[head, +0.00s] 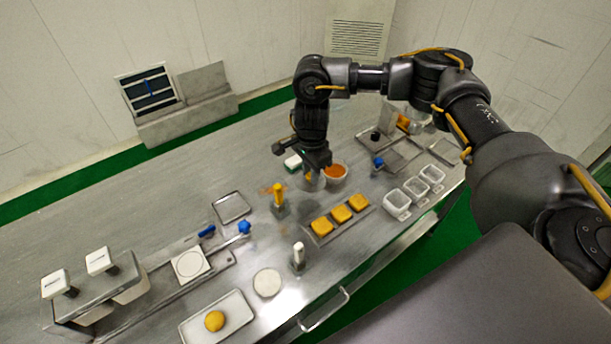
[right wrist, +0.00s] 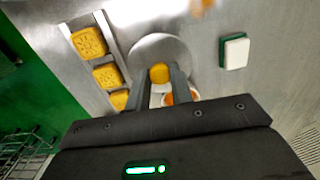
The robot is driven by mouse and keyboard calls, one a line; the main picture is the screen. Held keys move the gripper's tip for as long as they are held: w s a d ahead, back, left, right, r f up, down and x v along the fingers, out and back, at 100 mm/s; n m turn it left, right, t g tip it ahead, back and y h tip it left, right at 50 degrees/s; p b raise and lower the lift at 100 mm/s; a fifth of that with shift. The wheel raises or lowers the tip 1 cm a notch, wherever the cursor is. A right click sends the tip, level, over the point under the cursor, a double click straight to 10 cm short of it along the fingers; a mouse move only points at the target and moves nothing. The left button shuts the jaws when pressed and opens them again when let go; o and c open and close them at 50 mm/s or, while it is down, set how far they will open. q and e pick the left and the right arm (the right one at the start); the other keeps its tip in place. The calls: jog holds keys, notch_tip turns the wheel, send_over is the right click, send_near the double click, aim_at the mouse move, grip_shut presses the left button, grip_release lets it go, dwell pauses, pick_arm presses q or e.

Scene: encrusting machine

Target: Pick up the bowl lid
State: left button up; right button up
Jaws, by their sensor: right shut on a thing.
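My right gripper (head: 313,168) is over the steel table beside a bowl of orange filling (head: 336,174). In the right wrist view the fingers (right wrist: 159,77) are shut on a small yellow knob, which appears to belong to the bowl lid, a round grey disc (right wrist: 158,48). In the head view the lid (head: 312,183) is mostly hidden under the gripper, left of the bowl. I cannot tell whether it touches the table. The bowl (right wrist: 185,97) shows partly behind a finger in the wrist view. My left gripper is not in view.
A tray of yellow pressed cakes (head: 341,214) lies in front. A yellow-handled tool (head: 279,197) stands to the left, and a green-white block (head: 292,162) lies behind. Clear containers (head: 398,201) stand to the right. The table's left rear is bare.

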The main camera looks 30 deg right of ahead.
jog(key=s+r+b, duration=0.2)
jog(key=s+r, duration=0.4)
jog(key=s, duration=0.5)
jog(key=shift+d, duration=0.15)
jog(key=s+a+n, duration=0.1)
jog(key=a+n, duration=0.1)
jog(key=n, duration=0.6)
jog(key=s+a+r+n, duration=0.1)
jog(key=s+a+n, duration=0.1)
jog(key=n, duration=0.6)
jog(key=shift+s+a+r, duration=0.15)
jog(key=shift+s+a, duration=0.1)
jog(key=shift+a, duration=0.55)
